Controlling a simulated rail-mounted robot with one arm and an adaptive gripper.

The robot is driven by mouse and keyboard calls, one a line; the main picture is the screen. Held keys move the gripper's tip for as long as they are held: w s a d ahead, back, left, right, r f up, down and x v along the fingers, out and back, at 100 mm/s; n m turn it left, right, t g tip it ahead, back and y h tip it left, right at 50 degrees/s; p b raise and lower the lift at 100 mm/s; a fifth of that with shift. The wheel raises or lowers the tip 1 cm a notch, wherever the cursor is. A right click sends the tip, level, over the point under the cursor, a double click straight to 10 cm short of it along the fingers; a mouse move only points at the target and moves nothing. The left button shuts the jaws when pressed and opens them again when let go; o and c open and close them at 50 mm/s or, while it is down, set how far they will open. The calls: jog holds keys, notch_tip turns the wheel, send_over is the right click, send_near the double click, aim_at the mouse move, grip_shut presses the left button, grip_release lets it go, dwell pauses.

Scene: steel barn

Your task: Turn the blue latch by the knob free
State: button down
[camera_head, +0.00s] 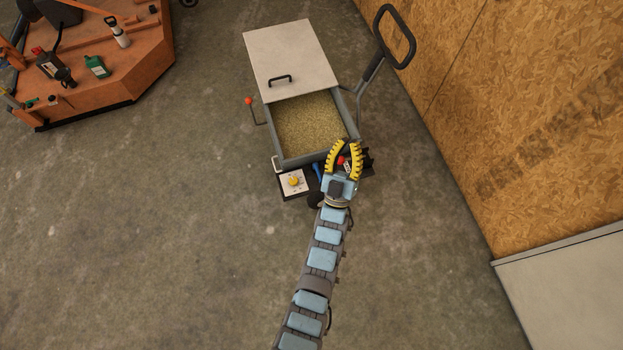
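A grey cart (273,135) holds grainy tan material, with its pale lid (290,55) slid toward the back. A small blue part (316,172), apparently the latch, shows at the cart's front, just left of my gripper. Its knob is not clear; much of this area is hidden by my gripper. My gripper (347,145) has two curved yellow fingers over the cart's front right corner, with a gap between their tips. A small red part (341,160) shows between the fingers; I cannot tell what it belongs to or whether anything touches it.
A white panel (298,187) with a yellow dial (293,181) sits left of the blue part. A red-tipped lever (249,101) stands at the cart's left side. A push handle (395,38) rises behind right, near the board wall (540,100).

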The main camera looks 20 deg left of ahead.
jog(key=w+a+f+n+g+y+b, duration=0.1)
jog(key=w+a+f+n+g+b, duration=0.25)
jog(key=w+a+f, duration=0.6)
jog(key=w+a+f+n+g+y+b, duration=0.15)
jog(key=w+a+f+g+b, duration=0.3)
jog(key=f, duration=0.75)
jog(key=w+a+f+n+g+h+b, duration=0.1)
jog(key=a+f+n+g+b, duration=0.4)
jog(key=a+f, duration=0.85)
jog(key=s+a+f+n+g+h+b, duration=0.2)
jog(key=s+f+n+g+b, duration=0.15)
jog(key=f, duration=0.35)
jog(key=s+a+f+n+g+h+b, duration=0.1)
jog(key=s+f+n+g+h+b, duration=0.2)
jog(key=f, duration=0.5)
jog(key=d+h+b, duration=0.1)
jog(key=b, duration=0.1)
jog(key=s+d+n+g+h+b, duration=0.1)
jog(key=b, duration=0.1)
jog(key=s+d+f+n+h+b, duration=0.1)
jog(key=h+b, duration=0.1)
jog(key=shift+s+d+g, duration=0.15)
jog(key=shift+s+g, duration=0.1)
jog(key=s+d+r+n+h+b, duration=0.1)
jog(key=d+r+n+h+b, duration=0.1)
jog(key=d+r+h+b, duration=0.1)
jog(key=shift+s+d+r+h, duration=0.25)
jog(key=shift+d+r+h, duration=0.2)
jog(key=shift+d+r, duration=0.5)
